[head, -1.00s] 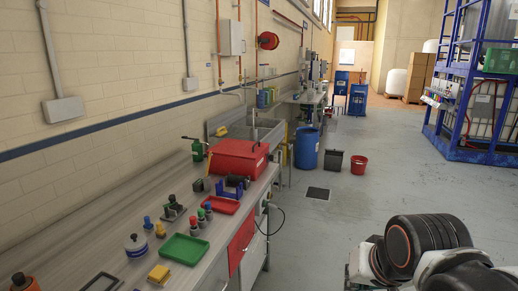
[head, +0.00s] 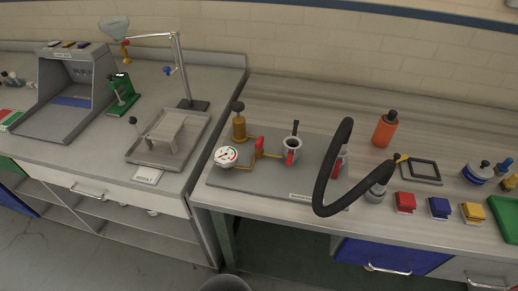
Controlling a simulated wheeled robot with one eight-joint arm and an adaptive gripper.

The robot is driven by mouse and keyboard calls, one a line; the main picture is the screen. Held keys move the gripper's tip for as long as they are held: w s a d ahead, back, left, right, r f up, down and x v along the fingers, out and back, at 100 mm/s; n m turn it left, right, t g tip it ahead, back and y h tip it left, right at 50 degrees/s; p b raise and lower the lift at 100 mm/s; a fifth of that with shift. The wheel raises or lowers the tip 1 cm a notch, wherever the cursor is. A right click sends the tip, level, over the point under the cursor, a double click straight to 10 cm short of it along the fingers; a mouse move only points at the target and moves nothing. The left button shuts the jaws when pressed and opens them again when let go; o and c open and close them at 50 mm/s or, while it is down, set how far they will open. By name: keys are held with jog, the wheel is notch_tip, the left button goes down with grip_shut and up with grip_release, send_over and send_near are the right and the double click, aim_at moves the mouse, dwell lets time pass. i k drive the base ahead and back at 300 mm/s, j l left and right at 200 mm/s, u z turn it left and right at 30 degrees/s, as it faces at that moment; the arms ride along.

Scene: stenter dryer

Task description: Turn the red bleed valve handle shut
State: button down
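A brass fitting (head: 239,131) with a black knob on top stands on a grey plate (head: 225,180) on the bench in the head view. A white dial gauge (head: 227,156) sits at its front left. A small red handle (head: 259,144) stands roughly upright on the brass pipework, right of the gauge. To its right is a pale cup-like part (head: 291,146) with a red piece on its front. Another red piece (head: 337,165) shows partly behind a thick black hose. I cannot tell how far the valve is turned.
The thick black hose (head: 326,180) arches above the plate's right side. An orange bottle (head: 385,128), a dark frame (head: 421,171) and red, blue and yellow blocks (head: 439,208) lie farther right.

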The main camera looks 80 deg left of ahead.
aim_at(258, 145)
jog(key=u, duration=2.7)
jog(key=i+j, duration=0.05)
jog(key=j, duration=0.05)
